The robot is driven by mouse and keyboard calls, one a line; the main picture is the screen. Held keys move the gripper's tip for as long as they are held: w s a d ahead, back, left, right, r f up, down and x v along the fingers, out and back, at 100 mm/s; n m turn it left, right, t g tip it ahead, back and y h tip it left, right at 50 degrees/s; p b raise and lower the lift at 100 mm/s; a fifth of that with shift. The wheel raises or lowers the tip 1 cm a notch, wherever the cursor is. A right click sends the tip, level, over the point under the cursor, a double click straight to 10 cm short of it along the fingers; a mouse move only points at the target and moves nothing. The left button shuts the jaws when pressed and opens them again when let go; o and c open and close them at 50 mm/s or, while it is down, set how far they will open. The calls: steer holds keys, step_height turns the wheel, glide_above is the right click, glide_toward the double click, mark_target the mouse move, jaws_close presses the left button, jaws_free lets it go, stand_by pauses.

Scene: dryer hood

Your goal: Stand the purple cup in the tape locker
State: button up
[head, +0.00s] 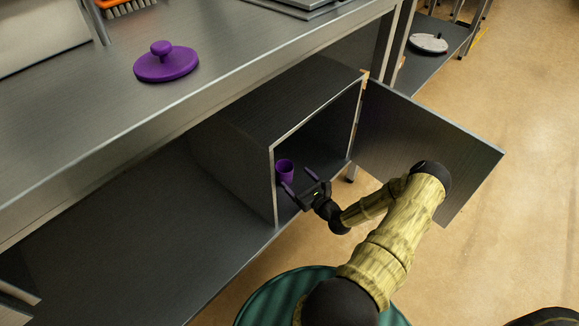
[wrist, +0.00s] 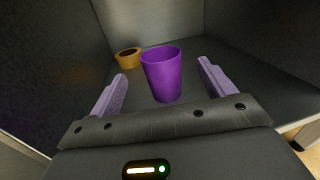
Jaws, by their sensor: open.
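The purple cup (head: 285,171) stands upright inside the open grey metal locker (head: 245,125), near its opening on the left side. In the wrist view the purple cup (wrist: 163,76) is on the locker floor (wrist: 225,95), between and slightly beyond the fingertips. My gripper (head: 300,184) is at the locker's opening; in the wrist view its two lilac fingers (wrist: 162,72) are spread apart, with a visible gap on each side of the cup. The locker door (head: 430,145) is swung wide open to the right.
The locker's side wall (wrist: 60,70) is close on the left. A purple lid with a knob (head: 166,65) lies on the counter above. The lower shelf left of the locker is bare.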

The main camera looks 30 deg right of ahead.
steer(key=shift+s+d, duration=0.15)
steer(key=shift+s, duration=1)
